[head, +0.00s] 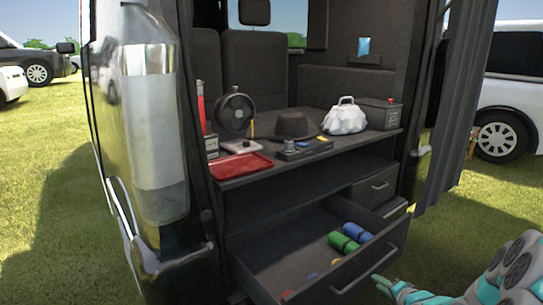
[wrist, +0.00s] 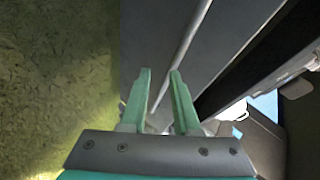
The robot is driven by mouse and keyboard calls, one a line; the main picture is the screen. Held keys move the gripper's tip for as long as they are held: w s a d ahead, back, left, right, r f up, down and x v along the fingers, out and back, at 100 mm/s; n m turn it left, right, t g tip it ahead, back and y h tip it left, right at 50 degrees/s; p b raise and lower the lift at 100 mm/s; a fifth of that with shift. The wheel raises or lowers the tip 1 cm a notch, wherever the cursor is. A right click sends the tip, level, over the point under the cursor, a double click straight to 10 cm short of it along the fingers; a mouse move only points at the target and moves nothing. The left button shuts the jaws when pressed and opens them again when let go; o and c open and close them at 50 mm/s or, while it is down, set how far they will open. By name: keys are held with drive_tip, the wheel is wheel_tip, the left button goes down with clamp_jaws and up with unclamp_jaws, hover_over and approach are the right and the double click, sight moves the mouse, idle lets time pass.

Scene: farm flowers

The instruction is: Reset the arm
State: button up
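My gripper (head: 390,287) is at the lower right of the head view, beside the front of an open drawer (head: 290,254) in the back of a van. In the wrist view my gripper (wrist: 161,72) has its two green fingers spread apart, with nothing held between them. The drawer's bar handle (head: 364,270) is close to the fingertips in the head view. In the wrist view the handle (wrist: 188,40) runs past and between the fingers; I cannot tell whether they touch it. Part of my arm shows at the right edge of the head view.
The drawer holds green and blue cylinders (head: 344,243) and small coloured pieces. The shelf above carries a red tray (head: 240,166), a dark hat (head: 292,126), a white bag (head: 345,117) and a dark box (head: 381,113). Open grass (head: 455,250) lies right of the drawer.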

drive_tip(key=s+a+r+n+g, duration=0.3)
drive_tip(key=s+a+r+g, duration=0.1)
drive_tip(key=s, duration=1)
drive_tip(key=s+a+r+n+g+h, duration=0.1)
drive_tip(key=s+a+r+n+g, duration=0.3)
drive_tip(key=s+a, duration=0.5)
drive_tip(key=s+a+r+n+g+h, duration=0.1)
drive_tip(key=s+a+r+n+g, duration=0.3)
drive_tip(key=s, duration=1.5)
wheel_tip(320, 180, up, 3)
drive_tip(key=shift+s+a+r+g, duration=0.15)
drive_tip(key=shift+s+a+g, duration=0.1)
drive_tip(key=shift+a+g, duration=0.9)
